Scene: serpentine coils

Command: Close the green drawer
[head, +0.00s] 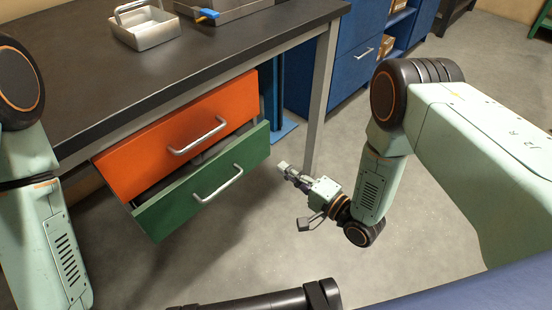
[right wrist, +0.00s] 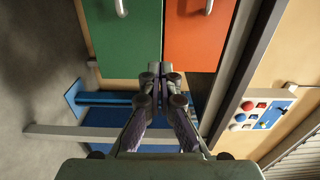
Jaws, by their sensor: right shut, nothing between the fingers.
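The green drawer (head: 230,174) is the lower of two drawers under the workbench, with a silver bar handle (head: 219,184). It stands partly open, its front further out than the orange drawer (head: 190,128) above, with a dark gap showing its inside. My right gripper (head: 284,167) is shut and empty, just right of the green front's right end, and appears apart from it. In the right wrist view, the green drawer (right wrist: 124,38) lies ahead and left of the shut fingers (right wrist: 161,72). My left gripper is out of view; only its arm shows.
The dark workbench top (head: 110,75) overhangs the drawers, with a metal tray (head: 150,35) on it. A grey table leg (head: 320,100) stands behind my right gripper. A blue cabinet (head: 350,60) is at the back. The floor in front of the drawers is clear.

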